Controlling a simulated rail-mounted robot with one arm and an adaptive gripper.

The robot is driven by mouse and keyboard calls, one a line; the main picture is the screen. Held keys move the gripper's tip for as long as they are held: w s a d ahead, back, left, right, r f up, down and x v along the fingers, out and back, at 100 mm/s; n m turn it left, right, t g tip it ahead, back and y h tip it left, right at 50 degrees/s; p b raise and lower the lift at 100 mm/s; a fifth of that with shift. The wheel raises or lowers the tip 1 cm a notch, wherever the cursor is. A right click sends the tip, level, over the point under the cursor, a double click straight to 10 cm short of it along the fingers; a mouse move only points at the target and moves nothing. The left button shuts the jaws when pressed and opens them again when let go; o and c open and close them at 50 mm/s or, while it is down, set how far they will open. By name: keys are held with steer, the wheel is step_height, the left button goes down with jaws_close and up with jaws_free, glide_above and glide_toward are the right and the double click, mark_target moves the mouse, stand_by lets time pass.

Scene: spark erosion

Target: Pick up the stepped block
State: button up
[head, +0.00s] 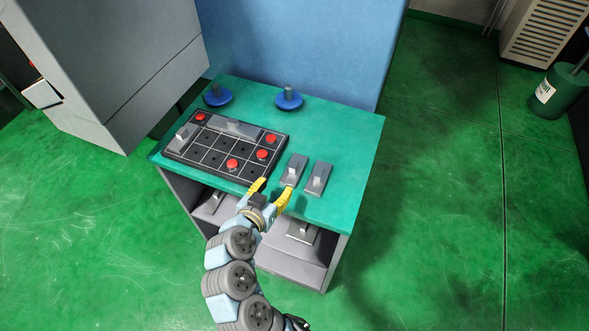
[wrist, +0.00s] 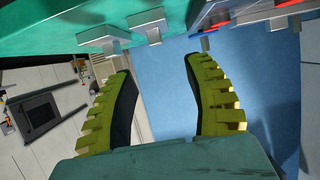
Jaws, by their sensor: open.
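Two grey blocks with a raised step, a left one (head: 294,170) and a right one (head: 318,178), stand side by side on the green tabletop, right of the black tray. They look alike, and I cannot tell which is the stepped block. In the wrist view two grey blocks hang at the top, one at left (wrist: 104,36) and one nearer the middle (wrist: 150,26). My gripper (head: 273,187) has yellow fingers, open and empty, by the table's front edge, just left of and in front of the left block. In the wrist view the fingers (wrist: 158,67) are apart with nothing between.
The black gridded tray (head: 207,166) holds several red knobs, a small grey block (head: 186,134) and a long grey piece (head: 237,128). Two blue discs with grey posts (head: 289,98) stand behind. Grey parts sit on the shelf below. The tabletop's right side (head: 352,150) is clear.

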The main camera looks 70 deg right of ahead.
mark_target(293, 166)
steer(key=x, duration=0.7)
steer(key=shift+d+f, duration=0.15)
steer(key=shift+d, duration=0.1)
steer(key=x, duration=0.3)
steer(key=b+x, duration=0.1)
steer(key=shift+s+d, duration=0.25)
steer(key=shift+s, duration=0.05)
steer(key=shift+w+d, duration=0.1)
steer(key=shift+d, duration=0.25)
steer(key=shift+a+f, duration=0.1)
steer(key=shift+f, duration=0.05)
jaws_close()
